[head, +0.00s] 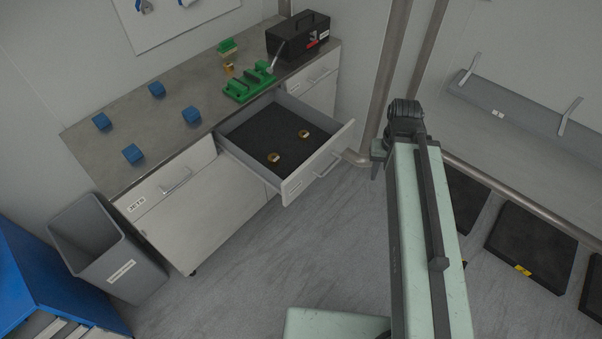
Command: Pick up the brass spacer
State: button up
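Two small brass rings, which look like brass spacers, lie apart on the dark lining of the open drawer (239,131). One brass spacer (273,157) is nearer the drawer front, and the other brass spacer (304,134) is further right. A brass-coloured piece (229,69) also stands on the bench beside the green vise; its exact shape is too small to tell.
The steel bench (150,125) holds several blue blocks (133,154), a green vise (249,84) and a black toolbox (297,37). A grey bin (105,250) stands left. A pipe rail (500,192) and dark mats (530,250) are at right. Floor before the drawer is clear.

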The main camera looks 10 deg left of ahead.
aim_at(304, 134)
jog(key=k, duration=0.55)
jog(key=u, duration=1.75)
jog(key=i, duration=2.05)
